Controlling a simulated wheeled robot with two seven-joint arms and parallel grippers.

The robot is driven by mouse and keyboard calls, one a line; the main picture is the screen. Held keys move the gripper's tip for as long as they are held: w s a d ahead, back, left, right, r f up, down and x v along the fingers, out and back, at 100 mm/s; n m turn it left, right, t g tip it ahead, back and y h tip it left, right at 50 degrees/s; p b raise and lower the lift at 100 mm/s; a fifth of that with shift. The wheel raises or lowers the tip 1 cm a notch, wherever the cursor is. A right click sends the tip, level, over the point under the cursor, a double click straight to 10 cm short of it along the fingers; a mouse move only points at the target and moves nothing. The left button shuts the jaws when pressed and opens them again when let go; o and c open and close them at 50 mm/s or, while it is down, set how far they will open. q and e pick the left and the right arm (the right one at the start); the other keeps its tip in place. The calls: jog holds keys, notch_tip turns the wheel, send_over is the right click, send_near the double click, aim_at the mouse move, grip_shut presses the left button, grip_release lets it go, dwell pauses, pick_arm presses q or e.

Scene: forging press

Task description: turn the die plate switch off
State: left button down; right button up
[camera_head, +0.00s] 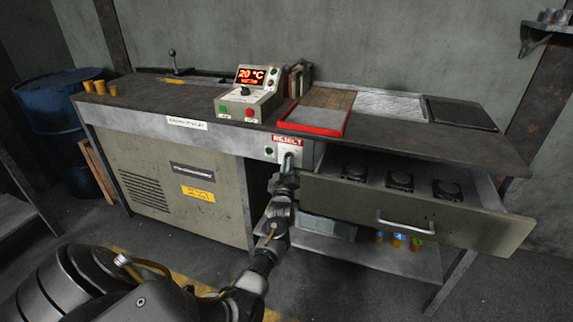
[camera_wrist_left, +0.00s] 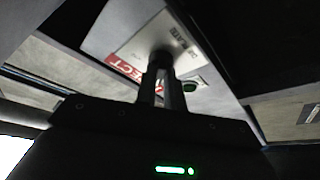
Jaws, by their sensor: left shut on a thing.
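The die plate switch shows in the left wrist view as a dark round knob (camera_wrist_left: 160,60) on a pale label plate (camera_wrist_left: 182,42) with partly readable lettering. My left gripper (camera_head: 287,163) reaches up to the small control panel under the bench's front edge, below the red REJECT sign (camera_head: 287,140). In the left wrist view the fingers of my left gripper (camera_wrist_left: 161,78) are close together on the knob. In the head view the gripper hides the knob, and its setting cannot be read. A dark green round lamp or button (camera_wrist_left: 190,87) sits beside it. My right gripper is not in view.
An open drawer (camera_head: 470,222) with several dark dies juts out right of my left gripper. A control box (camera_head: 246,101) reading 20 °C and a red-rimmed tray (camera_head: 311,122) stand on the bench above. A grey cabinet (camera_head: 180,190) fills the left underside.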

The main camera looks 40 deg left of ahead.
pick_arm(q)
jog(key=shift+w+r+n+g+y, duration=0.15)
jog(key=shift+r+n+g, duration=0.1)
jog(key=shift+n, duration=0.45)
jog(key=shift+s+r+n+g+y, duration=0.15)
jog(key=shift+r+n+g, duration=0.1)
jog(key=shift+n, duration=0.45)
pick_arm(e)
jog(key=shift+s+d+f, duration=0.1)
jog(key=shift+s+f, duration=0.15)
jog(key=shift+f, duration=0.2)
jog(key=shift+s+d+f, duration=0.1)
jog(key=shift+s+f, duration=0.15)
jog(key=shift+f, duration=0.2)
pick_arm(q)
jog(key=shift+w, duration=0.1)
jog(key=c, duration=1.5)
grip_release()
jog(key=shift+f, duration=0.2)
